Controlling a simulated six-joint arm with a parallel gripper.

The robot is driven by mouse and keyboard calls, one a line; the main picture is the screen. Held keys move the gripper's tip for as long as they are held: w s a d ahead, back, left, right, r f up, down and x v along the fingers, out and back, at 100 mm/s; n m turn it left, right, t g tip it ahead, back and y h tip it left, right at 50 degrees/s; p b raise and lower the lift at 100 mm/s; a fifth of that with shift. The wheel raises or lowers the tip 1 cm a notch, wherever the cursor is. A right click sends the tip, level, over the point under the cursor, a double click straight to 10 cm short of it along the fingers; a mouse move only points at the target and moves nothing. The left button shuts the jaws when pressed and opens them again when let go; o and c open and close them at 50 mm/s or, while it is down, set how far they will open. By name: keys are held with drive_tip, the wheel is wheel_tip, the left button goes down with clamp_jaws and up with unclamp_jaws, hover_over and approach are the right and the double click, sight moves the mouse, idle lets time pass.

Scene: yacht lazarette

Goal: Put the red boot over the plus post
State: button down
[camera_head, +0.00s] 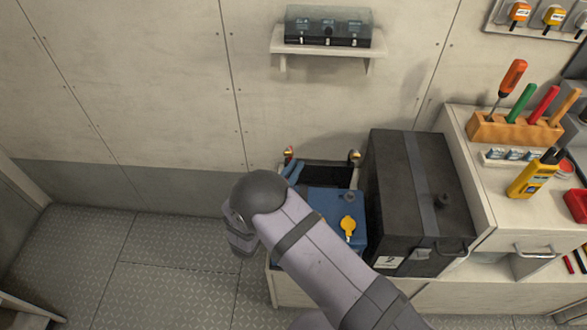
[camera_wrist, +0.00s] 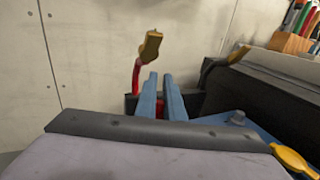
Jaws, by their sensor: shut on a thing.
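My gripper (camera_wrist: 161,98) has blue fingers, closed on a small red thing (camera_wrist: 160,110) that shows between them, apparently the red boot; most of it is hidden. In the head view my gripper (camera_head: 293,172) is at the back left of the blue battery (camera_head: 322,200), largely behind my own arm. A red cable (camera_wrist: 136,78) with a brass lug (camera_wrist: 150,45) rises just beyond the fingers. A short grey post (camera_wrist: 238,117) stands on the battery to the right of the fingers; I cannot tell its polarity. No other post shows clearly.
A black cable with a lug (camera_wrist: 238,55) rises at the back right. A yellow piece (camera_head: 348,226) lies on the battery. A large dark strapped box (camera_head: 400,195) stands close on the right, beside a bench with a tool block (camera_head: 515,130). Floor at left is clear.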

drive_tip(key=shift+f+b, duration=0.4)
drive_tip(key=shift+f, duration=0.15)
drive_tip(key=c, duration=1.9)
unclamp_jaws()
drive_tip(key=shift+o, duration=0.2)
drive_tip(key=shift+r, duration=0.15)
drive_tip(key=v, duration=0.8)
drive_tip(key=r+v, duration=0.1)
drive_tip(key=v, duration=0.3)
drive_tip(key=shift+b, duration=0.3)
